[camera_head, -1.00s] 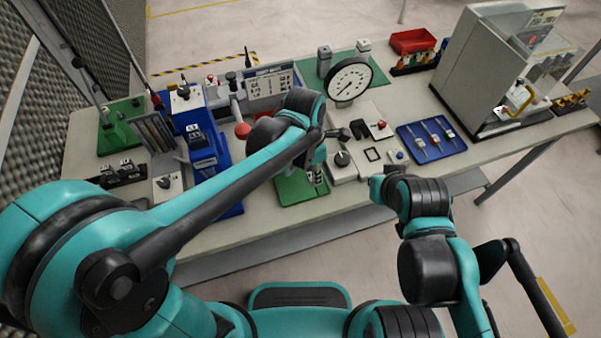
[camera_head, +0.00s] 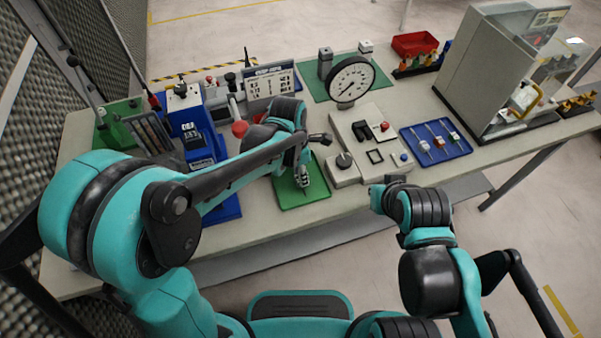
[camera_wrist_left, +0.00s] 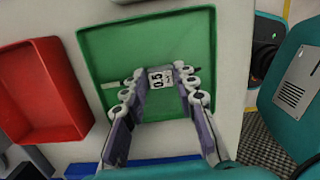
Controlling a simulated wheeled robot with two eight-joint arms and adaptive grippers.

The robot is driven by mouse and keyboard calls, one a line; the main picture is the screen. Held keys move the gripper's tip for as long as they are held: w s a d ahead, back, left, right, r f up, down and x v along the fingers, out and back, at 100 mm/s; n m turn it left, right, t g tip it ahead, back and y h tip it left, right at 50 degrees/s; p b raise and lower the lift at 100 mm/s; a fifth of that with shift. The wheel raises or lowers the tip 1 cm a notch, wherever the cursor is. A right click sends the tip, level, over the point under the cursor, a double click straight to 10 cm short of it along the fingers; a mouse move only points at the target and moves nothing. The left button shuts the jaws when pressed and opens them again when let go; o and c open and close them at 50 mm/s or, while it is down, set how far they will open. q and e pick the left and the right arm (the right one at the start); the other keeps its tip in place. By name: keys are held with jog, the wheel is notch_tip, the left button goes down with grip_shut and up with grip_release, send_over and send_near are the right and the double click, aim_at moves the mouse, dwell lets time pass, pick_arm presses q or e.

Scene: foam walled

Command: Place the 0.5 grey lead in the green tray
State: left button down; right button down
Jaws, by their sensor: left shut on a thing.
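The green tray (camera_head: 289,198) lies near the front edge of the bench, and it fills much of the left wrist view (camera_wrist_left: 190,40). My left gripper (camera_head: 304,182) is over this tray, pointing down. In the left wrist view its fingers (camera_wrist_left: 162,88) are shut on a small pale block marked 0.5, the grey lead (camera_wrist_left: 159,79). The lead appears against the green floor; whether it touches the tray I cannot tell. My right arm ends near the bench's front edge, right of the tray; its fingers cannot be made out.
A red tray (camera_wrist_left: 40,92) lies left of the green tray in the left wrist view. A dial gauge (camera_head: 349,80) stands behind a pale fixture. A blue tray (camera_head: 436,140) with several tools lies to the right. A large cabinet (camera_head: 490,75) stands at the far right.

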aim_at(296, 179)
pick_arm(q)
jog(key=shift+f, duration=0.25)
jog(key=c, duration=1.2)
grip_release()
jog(key=shift+r, duration=0.1)
jog(key=shift+r, duration=0.1)
jog(key=shift+r, duration=0.35)
jog(key=r+p, duration=0.1)
jog(key=r, duration=0.2)
jog(key=a+r+p, duration=0.1)
jog(key=r+p, duration=0.1)
jog(key=r, duration=0.2)
jog(key=r+p, duration=0.1)
jog(key=r, duration=0.3)
jog(key=shift+s+a+r, duration=0.15)
jog(key=shift+s+r, duration=0.05)
jog(key=shift+f, duration=0.1)
